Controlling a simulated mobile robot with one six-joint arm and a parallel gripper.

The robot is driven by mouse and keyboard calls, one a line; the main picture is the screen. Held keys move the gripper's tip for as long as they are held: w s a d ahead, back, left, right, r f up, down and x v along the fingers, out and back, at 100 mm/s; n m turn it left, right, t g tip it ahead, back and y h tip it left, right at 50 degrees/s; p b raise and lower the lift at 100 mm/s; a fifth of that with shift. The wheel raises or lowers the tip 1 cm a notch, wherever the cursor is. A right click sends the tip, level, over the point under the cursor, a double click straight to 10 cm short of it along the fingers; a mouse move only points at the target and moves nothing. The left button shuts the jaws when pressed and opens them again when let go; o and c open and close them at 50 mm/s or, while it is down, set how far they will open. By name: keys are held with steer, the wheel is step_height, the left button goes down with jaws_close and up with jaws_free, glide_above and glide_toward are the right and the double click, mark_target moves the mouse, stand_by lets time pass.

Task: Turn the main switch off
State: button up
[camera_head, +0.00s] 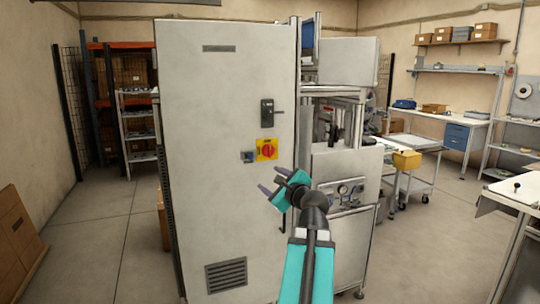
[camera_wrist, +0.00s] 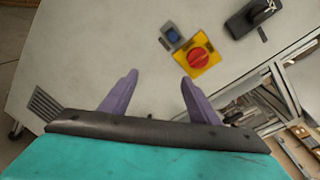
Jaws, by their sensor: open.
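The main switch (camera_head: 267,150) is a red rotary knob on a yellow square plate, on the front of a tall light-grey cabinet (camera_head: 215,100). It also shows in the wrist view (camera_wrist: 200,57), where the cabinet face appears tilted. My gripper (camera_head: 271,181) is in front of the cabinet, just below the switch in the head view. Its two purple fingers are apart and empty, and the wrist view shows them spread (camera_wrist: 157,82). The switch lies beyond the right fingertip there, apart from it. The knob is fully visible in both views.
A small grey-blue fitting (camera_head: 248,156) sits left of the switch. A black door handle (camera_head: 267,112) juts out above it. A vent (camera_head: 226,275) is low on the cabinet. A metal machine frame (camera_head: 345,170) stands close on the right. The floor at left is mostly clear.

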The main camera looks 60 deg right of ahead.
mark_target(270, 152)
steer(key=s+d+r+m+h, duration=0.1)
steer(key=s+r+m, duration=0.1)
steer(key=s+r, duration=0.2)
step_height(270, 152, up, 2)
steer(key=shift+s+d+h, duration=0.25)
steer(key=shift+s+h, duration=0.15)
steer(key=shift+w+d+r+p, duration=0.2)
steer(key=shift+w+p, duration=0.15)
steer(key=shift+p, duration=0.7)
steer(key=p+x, duration=0.2)
steer(key=p, duration=0.3)
steer(key=shift+f, duration=0.1)
steer(key=shift+p+x, duration=2.65)
steer(key=shift+x, duration=2.9)
steer(key=shift+a, duration=0.1)
